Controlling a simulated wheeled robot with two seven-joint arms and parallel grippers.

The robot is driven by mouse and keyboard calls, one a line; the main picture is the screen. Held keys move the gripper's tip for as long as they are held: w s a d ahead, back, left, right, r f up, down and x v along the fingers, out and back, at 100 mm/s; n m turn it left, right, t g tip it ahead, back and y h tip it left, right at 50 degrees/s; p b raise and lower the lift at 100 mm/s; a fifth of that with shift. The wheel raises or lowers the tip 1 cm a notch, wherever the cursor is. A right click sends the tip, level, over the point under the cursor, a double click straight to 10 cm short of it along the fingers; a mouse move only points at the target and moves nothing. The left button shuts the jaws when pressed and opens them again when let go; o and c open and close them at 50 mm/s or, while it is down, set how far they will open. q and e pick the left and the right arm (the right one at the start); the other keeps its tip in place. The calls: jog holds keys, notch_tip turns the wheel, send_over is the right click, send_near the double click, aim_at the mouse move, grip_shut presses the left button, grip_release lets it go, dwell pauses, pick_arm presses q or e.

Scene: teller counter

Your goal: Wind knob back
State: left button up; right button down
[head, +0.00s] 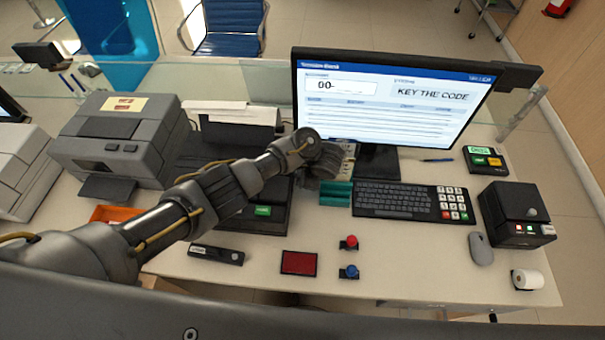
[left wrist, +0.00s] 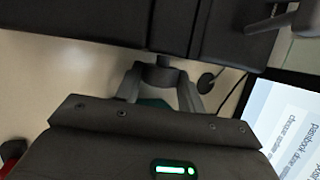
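A dark round knob (left wrist: 163,76) sticks out from the side of a black machine (left wrist: 190,28) in the left wrist view. The two grey fingers of my left gripper (left wrist: 161,86) stand on either side of the knob and appear to touch it, closed around it. In the head view my left arm reaches over the black machine (head: 240,130), and the left gripper (head: 322,168) is at its right side, left of the monitor stand. The gripper hides the knob there. My right gripper is not in view.
The monitor (head: 395,105) reads "KEY THE CODE" and stands close to the gripper. A green holder (head: 336,195) and a keyboard (head: 410,202) lie to the right. A red pad (head: 299,262) and two stamps (head: 349,243) are in front. A grey printer (head: 120,138) stands left.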

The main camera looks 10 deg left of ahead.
pick_arm(q)
jog(key=o, duration=0.4)
jog(key=shift+d+r+p, duration=0.1)
jog(key=shift+r+p, duration=0.2)
jog(key=p+v, duration=0.4)
jog(key=v, duration=0.6)
jog(key=shift+s+r, duration=0.1)
jog(key=shift+r, duration=0.05)
